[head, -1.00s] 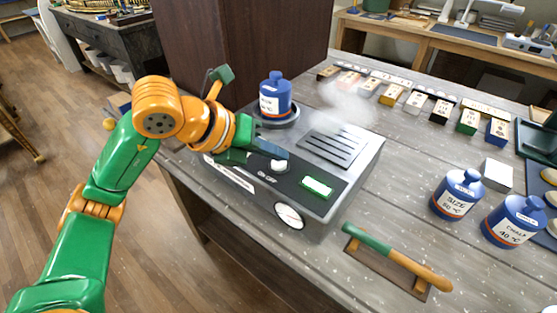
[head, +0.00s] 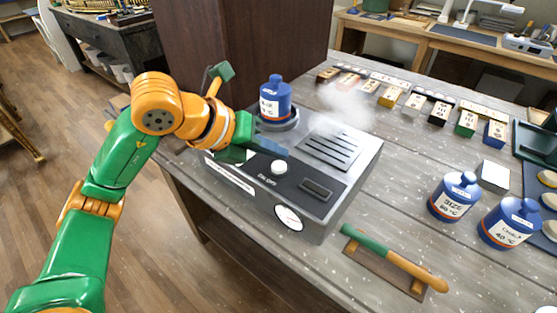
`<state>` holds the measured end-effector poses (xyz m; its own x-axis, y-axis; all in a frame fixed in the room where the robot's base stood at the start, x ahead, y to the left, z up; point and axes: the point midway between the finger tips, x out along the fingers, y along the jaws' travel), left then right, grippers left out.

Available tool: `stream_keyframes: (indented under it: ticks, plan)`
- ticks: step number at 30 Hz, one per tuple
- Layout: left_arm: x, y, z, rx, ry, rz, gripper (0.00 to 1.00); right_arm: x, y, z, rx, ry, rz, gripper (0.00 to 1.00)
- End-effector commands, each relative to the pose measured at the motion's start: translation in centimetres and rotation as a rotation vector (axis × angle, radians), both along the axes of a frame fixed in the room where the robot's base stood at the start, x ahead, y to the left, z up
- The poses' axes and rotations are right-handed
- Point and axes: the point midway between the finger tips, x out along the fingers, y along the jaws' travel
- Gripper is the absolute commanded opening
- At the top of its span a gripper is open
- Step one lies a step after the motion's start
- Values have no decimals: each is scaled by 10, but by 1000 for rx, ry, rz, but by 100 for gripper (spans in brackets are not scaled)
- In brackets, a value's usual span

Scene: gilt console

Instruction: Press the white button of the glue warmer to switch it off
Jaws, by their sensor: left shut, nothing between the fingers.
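The glue warmer (head: 330,207) is a grey box with a dark top panel on the wooden table. Its round white button (head: 278,167) stands on the panel above the ON/OFF lettering. The small display (head: 316,189) is dark. A dial gauge (head: 289,217) is on the front edge. My left gripper (head: 284,150) is shut and empty, with its fingertips just behind the button, close to it; I cannot tell whether they touch. A blue jar (head: 275,97) sits on the warmer's round plate, and pale steam hangs above the vents (head: 330,148). My right gripper is out of view.
A green and orange handled tool (head: 395,258) lies on a brown rest in front of the warmer. Blue jars (head: 454,196) (head: 511,222) and a white block (head: 494,176) stand at the right. A tall brown cabinet (head: 235,50) rises behind.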

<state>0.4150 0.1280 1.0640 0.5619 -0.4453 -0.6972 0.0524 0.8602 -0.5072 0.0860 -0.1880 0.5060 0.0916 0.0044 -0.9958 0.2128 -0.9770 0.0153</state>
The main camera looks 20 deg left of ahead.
Motion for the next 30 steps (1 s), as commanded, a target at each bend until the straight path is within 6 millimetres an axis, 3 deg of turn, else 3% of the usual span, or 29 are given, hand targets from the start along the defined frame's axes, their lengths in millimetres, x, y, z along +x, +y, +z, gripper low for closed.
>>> stream_keyframes:
  ticks: [4,15,30]
  plan:
    - [0,0,10,0,-1,1,0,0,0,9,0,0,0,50]
    - [0,0,62,0,-2,0,0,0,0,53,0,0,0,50]
    - [0,0,60,0,-1,1,0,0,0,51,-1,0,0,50]
